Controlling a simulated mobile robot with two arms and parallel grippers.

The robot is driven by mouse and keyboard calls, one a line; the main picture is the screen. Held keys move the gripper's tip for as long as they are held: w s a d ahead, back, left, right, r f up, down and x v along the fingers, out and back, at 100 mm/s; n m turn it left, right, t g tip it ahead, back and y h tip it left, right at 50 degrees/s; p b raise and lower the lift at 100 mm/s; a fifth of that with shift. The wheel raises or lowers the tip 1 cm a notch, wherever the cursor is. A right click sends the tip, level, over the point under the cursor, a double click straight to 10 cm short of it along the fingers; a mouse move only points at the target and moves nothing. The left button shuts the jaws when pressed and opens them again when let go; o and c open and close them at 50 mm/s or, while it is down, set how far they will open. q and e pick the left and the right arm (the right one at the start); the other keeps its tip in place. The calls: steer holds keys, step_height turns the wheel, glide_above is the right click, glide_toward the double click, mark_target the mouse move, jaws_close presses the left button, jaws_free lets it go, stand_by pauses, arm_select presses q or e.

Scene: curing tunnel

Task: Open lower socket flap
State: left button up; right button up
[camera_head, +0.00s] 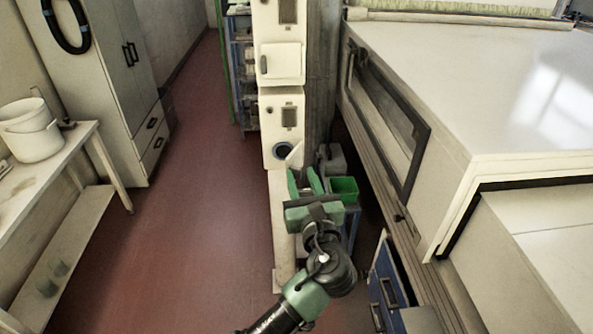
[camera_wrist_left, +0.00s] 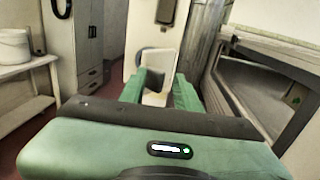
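The lower socket box (camera_head: 284,108) is a pale housing on the post, below a similar upper box. A round, dark blue-rimmed socket (camera_head: 283,151) shows on its lower front. A small pale flap (camera_head: 296,154) stands out at an angle beside the socket, which is partly uncovered. My left gripper (camera_head: 304,171) is just below and in front of the flap, its two green fingers apart. In the left wrist view, the fingers (camera_wrist_left: 159,88) are spread with pale and dark parts of the socket area between and beyond them. Contact with the flap cannot be told. My right gripper is not in view.
The upper box has a closed pale flap (camera_head: 282,64). A green bin (camera_head: 344,189) stands right of the post, close to my gripper. The large white tunnel housing (camera_head: 450,90) fills the right side. The red floor (camera_head: 205,190) at left is clear.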

arm_select(q)
steer(key=s+p, duration=0.2)
steer(key=s, duration=0.4)
